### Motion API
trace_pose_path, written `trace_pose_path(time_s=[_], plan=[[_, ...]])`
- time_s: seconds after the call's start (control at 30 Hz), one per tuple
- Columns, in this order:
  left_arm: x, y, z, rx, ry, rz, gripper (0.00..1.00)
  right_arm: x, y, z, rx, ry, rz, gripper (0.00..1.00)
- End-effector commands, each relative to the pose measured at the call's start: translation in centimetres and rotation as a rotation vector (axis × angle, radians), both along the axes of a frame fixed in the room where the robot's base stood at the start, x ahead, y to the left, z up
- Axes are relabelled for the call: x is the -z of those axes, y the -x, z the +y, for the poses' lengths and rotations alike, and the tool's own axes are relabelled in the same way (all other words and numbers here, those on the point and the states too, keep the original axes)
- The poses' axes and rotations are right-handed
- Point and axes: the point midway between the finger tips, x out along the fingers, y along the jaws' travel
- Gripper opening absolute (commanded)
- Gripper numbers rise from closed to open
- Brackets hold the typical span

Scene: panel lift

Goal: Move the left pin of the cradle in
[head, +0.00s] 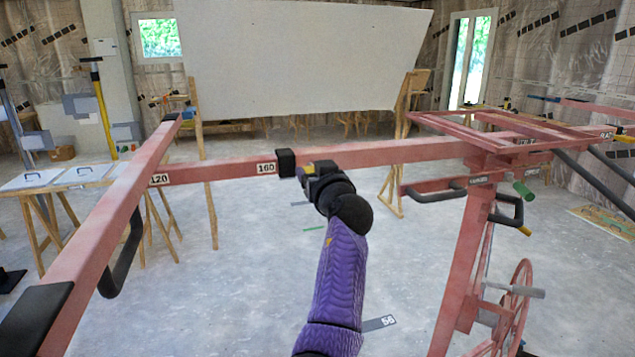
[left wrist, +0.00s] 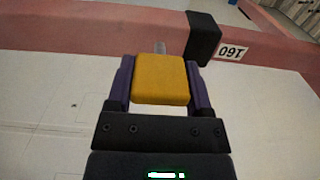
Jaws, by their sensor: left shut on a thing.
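The cradle is a pink-red steel frame with a long beam (head: 218,169) running across the head view. The beam carries a black block (head: 286,163) beside a white "160" label (head: 266,168). The left pin has a yellow knob (left wrist: 160,82) and a short grey shaft pointing at the beam (left wrist: 80,43). My left gripper (head: 306,172) is shut on the knob, with one finger on each side. The shaft's tip meets the beam beside the black block; I cannot tell how deep it sits. My right gripper is in neither view.
A large white panel (head: 300,55) leans on wooden supports at the back. The lift's mast (head: 463,265) and handwheel (head: 517,305) stand at right. A near red beam (head: 95,250) fills the left. Trestle tables (head: 80,175) stand far left. The grey floor between is mostly open.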

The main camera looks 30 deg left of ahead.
Motion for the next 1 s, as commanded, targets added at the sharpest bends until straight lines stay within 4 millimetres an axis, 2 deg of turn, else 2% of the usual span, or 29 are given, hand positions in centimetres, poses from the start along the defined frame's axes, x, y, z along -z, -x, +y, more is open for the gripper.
trace_pose_path(time_s=[0.1,0.13,0.27,0.3,0.57,1.0], plan=[[0.1,0.0,0.0,-0.002,0.003,0.004,0.0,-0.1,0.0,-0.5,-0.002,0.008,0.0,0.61],[0.1,0.0,0.0,-0.002,0.003,0.004,0.68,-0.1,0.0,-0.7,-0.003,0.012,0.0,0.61],[0.0,0.0,0.0,-0.002,0.004,0.003,0.96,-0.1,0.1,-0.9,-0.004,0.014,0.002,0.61],[0.0,0.0,0.0,-0.002,0.004,0.003,1.0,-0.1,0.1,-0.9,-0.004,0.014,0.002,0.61],[0.1,0.3,-0.3,-0.001,0.003,0.003,1.0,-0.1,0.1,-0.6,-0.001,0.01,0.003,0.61],[0.2,5.7,-6.8,0.0,0.004,0.002,1.0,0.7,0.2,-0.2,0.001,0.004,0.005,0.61]])
